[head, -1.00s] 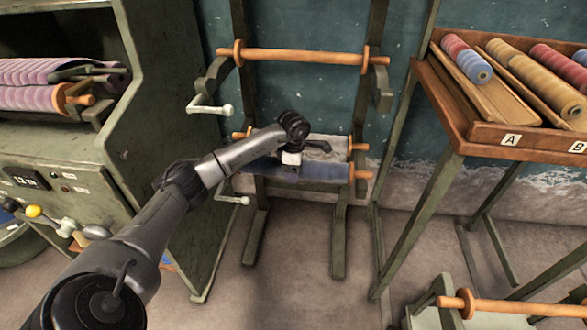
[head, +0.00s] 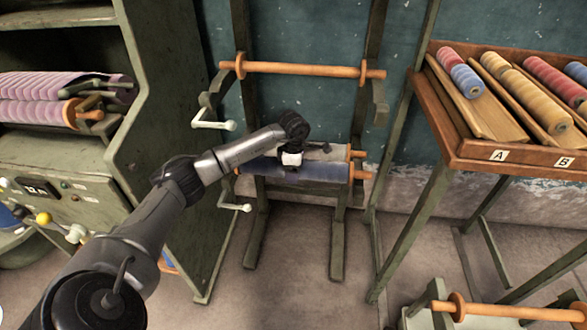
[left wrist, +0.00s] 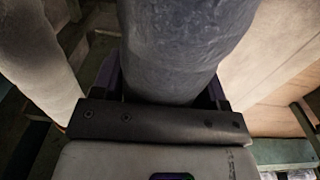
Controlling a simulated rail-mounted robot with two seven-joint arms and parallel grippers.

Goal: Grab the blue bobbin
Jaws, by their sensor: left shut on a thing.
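A long blue bobbin (head: 325,172) lies level low in the green stand, beside a pale roll (head: 328,152), with orange ends at its right. My left gripper (head: 291,160) is over its left part. In the left wrist view a dull blue-grey cylinder (left wrist: 182,50) sits between the jaws, and the gripper is shut on it. Pale surfaces flank it there. My arm and wrist hide part of the bobbin in the head view. My right gripper is not in view.
An orange rod (head: 300,70) spans the stand above my gripper. A white crank handle (head: 214,123) juts out at its left. A wooden rack (head: 515,152) with red, blue and yellow spools stands right. A green cabinet (head: 165,130) with pink rolls stands left. Another orange rod (head: 510,312) is at bottom right.

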